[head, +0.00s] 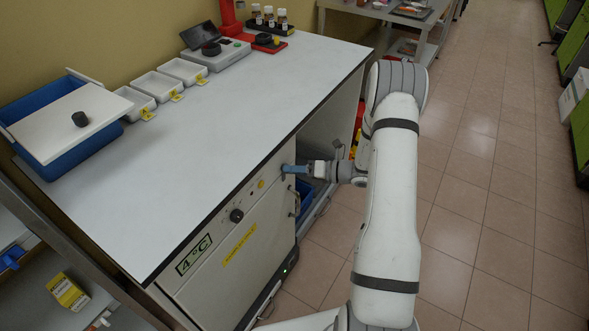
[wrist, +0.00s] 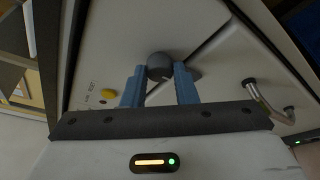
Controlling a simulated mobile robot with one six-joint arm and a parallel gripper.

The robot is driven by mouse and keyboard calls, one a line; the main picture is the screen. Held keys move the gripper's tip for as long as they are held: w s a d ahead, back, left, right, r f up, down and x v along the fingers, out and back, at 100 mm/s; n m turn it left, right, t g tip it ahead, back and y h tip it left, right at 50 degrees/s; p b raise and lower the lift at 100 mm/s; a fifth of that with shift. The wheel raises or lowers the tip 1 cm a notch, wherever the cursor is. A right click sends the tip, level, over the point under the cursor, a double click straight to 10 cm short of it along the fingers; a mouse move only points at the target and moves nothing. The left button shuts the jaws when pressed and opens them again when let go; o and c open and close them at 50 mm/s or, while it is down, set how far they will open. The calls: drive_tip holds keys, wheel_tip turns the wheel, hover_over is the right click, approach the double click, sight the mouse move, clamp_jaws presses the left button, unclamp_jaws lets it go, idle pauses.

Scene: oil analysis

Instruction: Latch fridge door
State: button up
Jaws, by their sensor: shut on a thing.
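The fridge (head: 215,265) stands under the white worktop, with a green 4°C label on its front. Its door looks shut, with no clear gap showing at the seam in the wrist view. My gripper (head: 288,169) is at the upper right corner of the fridge front. In the wrist view its blue fingers (wrist: 160,85) are shut on a dark grey round latch knob (wrist: 159,64), one finger on either side. In the head view the fingers hide that knob. The metal door handle (wrist: 266,101) is to the right of my gripper in the wrist view and also shows in the head view (head: 294,200).
A dark dial (head: 236,215) and a yellow button (head: 261,184) are on the front left of my gripper. A blue box (head: 48,152) with a white lid, white trays (head: 158,85) and instruments stand on the worktop. The tiled floor at right is clear.

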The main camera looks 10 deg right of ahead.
drive_tip(key=shift+r, duration=0.1)
drive_tip(key=o, duration=1)
drive_tip(key=v, duration=0.7)
drive_tip(key=shift+s+d, duration=0.2)
drive_tip(key=shift+d, duration=0.15)
